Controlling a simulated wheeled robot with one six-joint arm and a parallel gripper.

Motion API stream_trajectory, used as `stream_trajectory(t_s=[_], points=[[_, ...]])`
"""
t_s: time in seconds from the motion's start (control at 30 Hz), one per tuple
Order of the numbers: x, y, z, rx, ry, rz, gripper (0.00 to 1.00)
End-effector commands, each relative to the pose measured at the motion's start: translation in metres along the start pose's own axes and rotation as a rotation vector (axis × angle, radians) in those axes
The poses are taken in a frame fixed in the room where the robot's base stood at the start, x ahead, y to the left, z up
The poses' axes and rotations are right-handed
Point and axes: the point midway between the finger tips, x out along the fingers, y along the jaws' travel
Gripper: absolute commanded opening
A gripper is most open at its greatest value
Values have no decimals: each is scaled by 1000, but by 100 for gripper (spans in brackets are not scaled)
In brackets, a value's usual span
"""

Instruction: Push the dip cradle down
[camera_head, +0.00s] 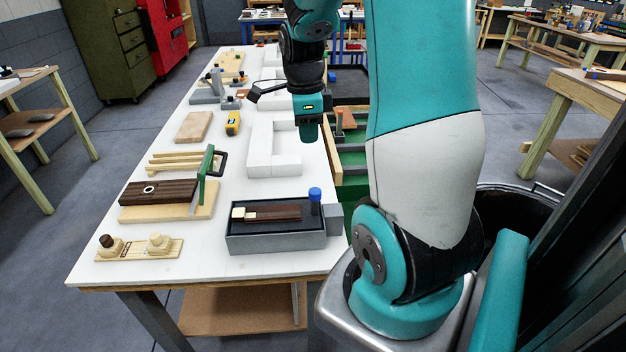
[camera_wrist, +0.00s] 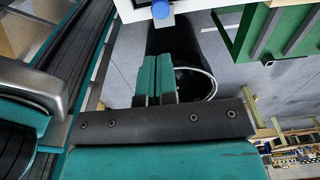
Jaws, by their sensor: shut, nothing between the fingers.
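A grey rectangular tank (camera_head: 276,243) sits at the near right corner of the white table. In it lies a dark red-brown strip with a cream end (camera_head: 272,213), on what looks like the dip cradle; its frame is hard to make out. A blue knob (camera_head: 315,194) on a dark post stands upright at the tank's right end. My gripper (camera_head: 308,138) is above the table's right edge, farther back than the tank and apart from the knob. Its teal fingers (camera_wrist: 155,80) are shut and empty.
A wooden piece with two knobs (camera_head: 140,249) is at the near left. A black bin (camera_head: 515,205) stands right.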

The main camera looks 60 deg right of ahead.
Motion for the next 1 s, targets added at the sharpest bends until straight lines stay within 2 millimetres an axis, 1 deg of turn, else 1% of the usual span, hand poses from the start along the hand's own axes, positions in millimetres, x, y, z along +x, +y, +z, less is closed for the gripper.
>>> stream_trajectory(t_s=[0.17, 0.5, 0.6, 0.7, 0.8, 1.0], points=[[24, 1, -2, 9, 3, 7, 0], [97, 2, -1, 6, 2, 9, 0], [112, 1, -1, 5, 1, 7, 0], [124, 1, -1, 5, 0, 4, 0], [132, 0, -1, 5, 0, 3, 0], [137, 0, -1, 5, -1, 1, 0]])
